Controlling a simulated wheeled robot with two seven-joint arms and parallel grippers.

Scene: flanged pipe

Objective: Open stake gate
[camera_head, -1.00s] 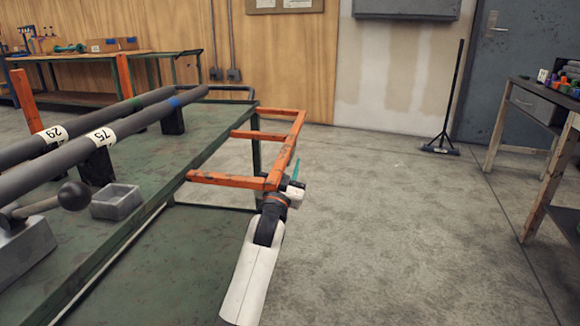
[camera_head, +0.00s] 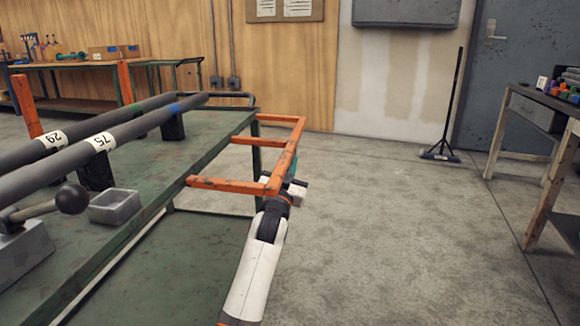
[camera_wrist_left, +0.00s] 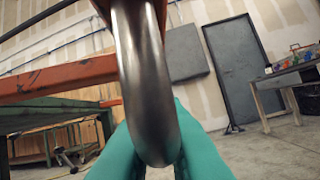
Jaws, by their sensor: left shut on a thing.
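The orange stake gate (camera_head: 228,184) sticks out sideways from the right edge of the green cart (camera_head: 120,215), its bars level. Its near bar also crosses the left of the left wrist view (camera_wrist_left: 60,82). A dark, shiny curved metal piece (camera_wrist_left: 146,70), like a ring or loop, hangs beside the orange bar in the wrist view. My left gripper (camera_head: 292,182) is at the gate's near outer corner. Its teal fingers are shut on the metal ring, one on each side. The ring is hidden in the head view. My right gripper is in neither view.
Two grey pipes (camera_head: 110,139) lie on supports on the cart, near a grey tray (camera_head: 116,207). An orange post (camera_head: 27,105) stands beyond them.

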